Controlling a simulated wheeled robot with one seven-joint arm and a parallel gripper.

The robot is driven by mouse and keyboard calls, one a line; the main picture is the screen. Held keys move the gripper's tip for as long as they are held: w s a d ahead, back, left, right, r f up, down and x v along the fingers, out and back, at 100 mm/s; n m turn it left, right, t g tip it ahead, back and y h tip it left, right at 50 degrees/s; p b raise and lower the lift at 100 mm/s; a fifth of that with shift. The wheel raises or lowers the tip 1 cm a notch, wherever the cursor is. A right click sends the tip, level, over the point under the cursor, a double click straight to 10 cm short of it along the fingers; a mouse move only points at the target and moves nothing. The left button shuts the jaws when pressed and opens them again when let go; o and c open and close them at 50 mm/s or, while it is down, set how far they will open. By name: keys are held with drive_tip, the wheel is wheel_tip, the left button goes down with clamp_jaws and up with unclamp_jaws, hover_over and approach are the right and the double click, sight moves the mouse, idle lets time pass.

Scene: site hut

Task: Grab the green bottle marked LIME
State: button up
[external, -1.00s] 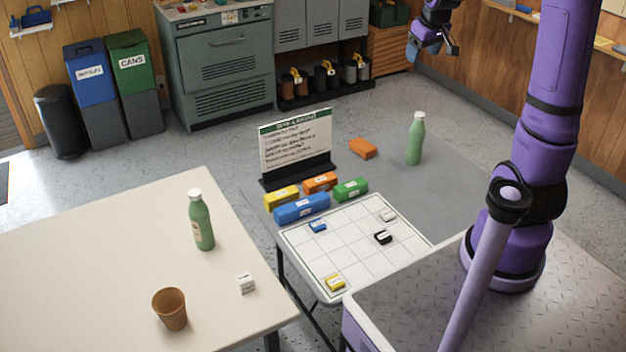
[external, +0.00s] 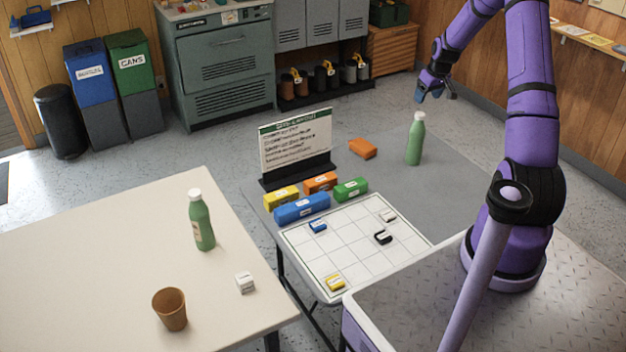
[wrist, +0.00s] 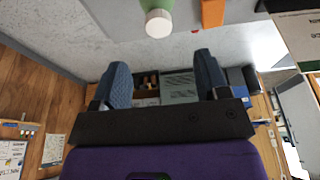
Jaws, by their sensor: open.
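A green bottle (external: 415,145) with a white cap stands upright on the grey table, with no readable label facing the external camera. Its cap and part of its body show at the top of the wrist view (wrist: 158,20). A second green bottle (external: 202,225) with a white cap and a pale label stands on the beige table. I cannot read LIME on either bottle. My gripper (external: 436,97) is open and empty, above and slightly right of the grey-table bottle in the external view, not touching it. Its two fingers (wrist: 160,78) are spread in the wrist view.
An orange block (external: 362,148) lies left of the grey-table bottle. A sign (external: 295,143) stands further left, behind several coloured blocks and a white grid board (external: 350,240). A brown cup (external: 170,309) and a white cube (external: 245,282) are on the beige table (external: 90,265).

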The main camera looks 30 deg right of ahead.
sight(421, 114)
drive_tip(key=x, duration=0.9)
drive_tip(key=shift+s+f, duration=0.1)
drive_tip(key=shift+f, duration=0.3)
drive_tip(key=c, duration=1.2)
drive_tip(key=shift+o, duration=0.2)
drive_tip(key=shift+r, duration=0.1)
